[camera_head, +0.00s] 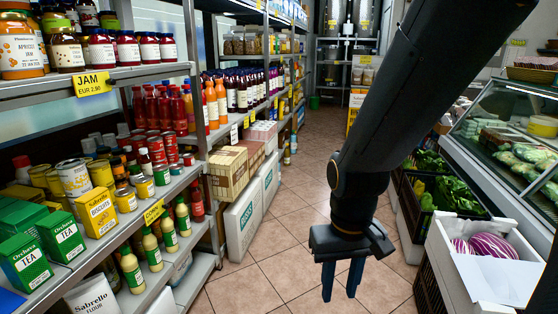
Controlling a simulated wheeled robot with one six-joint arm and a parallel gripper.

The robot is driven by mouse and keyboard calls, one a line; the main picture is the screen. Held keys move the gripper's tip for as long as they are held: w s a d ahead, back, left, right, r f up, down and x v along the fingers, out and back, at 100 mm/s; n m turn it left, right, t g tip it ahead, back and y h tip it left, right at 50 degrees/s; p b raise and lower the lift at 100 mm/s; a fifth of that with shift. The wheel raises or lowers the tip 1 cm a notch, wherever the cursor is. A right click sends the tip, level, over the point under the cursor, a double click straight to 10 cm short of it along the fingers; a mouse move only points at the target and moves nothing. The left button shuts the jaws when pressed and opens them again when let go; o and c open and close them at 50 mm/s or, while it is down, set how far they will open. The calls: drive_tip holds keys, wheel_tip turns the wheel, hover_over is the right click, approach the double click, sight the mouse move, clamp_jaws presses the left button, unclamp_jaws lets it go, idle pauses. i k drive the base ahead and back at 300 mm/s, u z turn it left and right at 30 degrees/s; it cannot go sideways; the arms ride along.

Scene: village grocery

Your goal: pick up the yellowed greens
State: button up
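Dark green leafy greens (456,193) lie in a black crate (412,222) at the right, partly behind my arm. At the left end of that crate, small yellow patches (419,187) show among the green; I cannot tell whether they are yellowed leaves. My gripper (341,296) hangs pointing down over the tiled aisle, left of the crate and apart from it. Its two blue fingers are spread with a gap between them, and nothing is held. My arm hides part of the crate's left side.
A white box (456,262) with red-purple vegetables stands in front of the black crate. A glass display case (515,135) is behind it at the right. Shelves of jars, bottles and tins line the left, with cartons (243,218) on the floor. The tiled aisle (283,235) is clear.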

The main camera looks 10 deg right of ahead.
sight(418, 188)
drive_tip(key=i, duration=2.35)
drive_tip(key=z, duration=0.95)
drive_tip(key=i, duration=3.85)
drive_tip(key=z, duration=2.85)
